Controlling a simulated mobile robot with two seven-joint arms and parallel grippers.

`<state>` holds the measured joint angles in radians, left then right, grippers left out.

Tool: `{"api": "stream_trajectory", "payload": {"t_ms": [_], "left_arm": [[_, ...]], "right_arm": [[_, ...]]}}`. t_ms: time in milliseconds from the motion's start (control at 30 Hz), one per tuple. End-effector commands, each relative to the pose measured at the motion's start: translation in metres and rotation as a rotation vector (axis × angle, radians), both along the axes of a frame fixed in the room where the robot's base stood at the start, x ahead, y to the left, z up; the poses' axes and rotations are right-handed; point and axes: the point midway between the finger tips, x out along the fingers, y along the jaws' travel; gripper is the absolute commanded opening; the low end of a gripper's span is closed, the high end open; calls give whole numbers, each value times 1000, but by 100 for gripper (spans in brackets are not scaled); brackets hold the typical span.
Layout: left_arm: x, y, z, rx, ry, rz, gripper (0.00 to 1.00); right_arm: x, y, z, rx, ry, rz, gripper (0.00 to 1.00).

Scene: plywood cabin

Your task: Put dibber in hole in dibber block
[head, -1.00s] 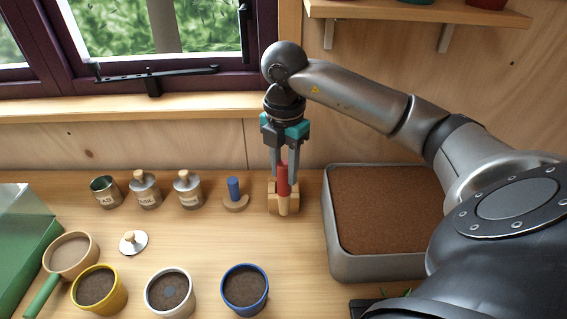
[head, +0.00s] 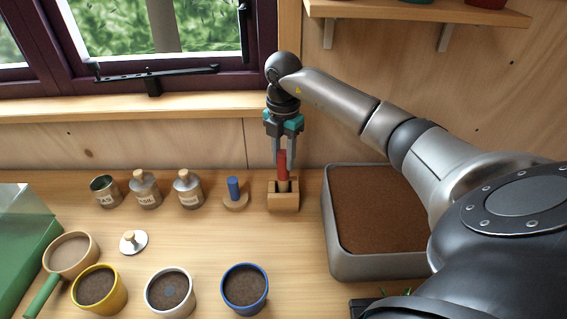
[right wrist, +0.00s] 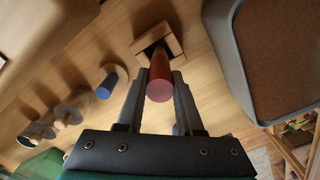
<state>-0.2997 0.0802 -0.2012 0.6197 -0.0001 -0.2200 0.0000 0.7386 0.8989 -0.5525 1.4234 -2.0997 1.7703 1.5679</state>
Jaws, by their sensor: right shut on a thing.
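The dibber (head: 282,165) has a red handle and a pale wooden tip, and it stands roughly upright. My right gripper (head: 283,163) is shut on its red handle. The wooden dibber block (head: 284,203) stands on the table directly below. The tip's lower end meets the block's top opening, and the block's front wall hides its end, so I cannot tell how deep it is. In the right wrist view the red handle (right wrist: 160,80) is between the fingers, with the block (right wrist: 174,44) beyond it. My left gripper is not in view.
A blue peg on a round wooden base (head: 234,190) stands just left of the block. The soil tray (head: 328,235) is to the right. Labelled tins (head: 145,190) and soil pots (head: 245,290) are to the left and front.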

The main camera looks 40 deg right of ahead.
Motion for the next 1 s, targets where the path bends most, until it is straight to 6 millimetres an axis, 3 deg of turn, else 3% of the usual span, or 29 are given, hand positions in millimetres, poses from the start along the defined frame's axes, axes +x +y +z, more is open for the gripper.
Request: {"api": "stream_trajectory", "payload": {"t_ms": [100, 567, 600, 833, 1000], "left_arm": [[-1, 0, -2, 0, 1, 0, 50], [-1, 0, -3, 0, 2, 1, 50], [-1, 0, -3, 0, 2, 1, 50], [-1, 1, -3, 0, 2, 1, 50], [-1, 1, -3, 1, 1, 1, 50]], "right_arm": [[-1, 0, -21, 2, 4, 0, 0], [3, -3, -28, 0, 0, 0, 0], [3, -3, -28, 0, 0, 0, 40], [3, -3, -27, 0, 1, 0, 66], [3, -3, -27, 0, 1, -1, 66]]}}
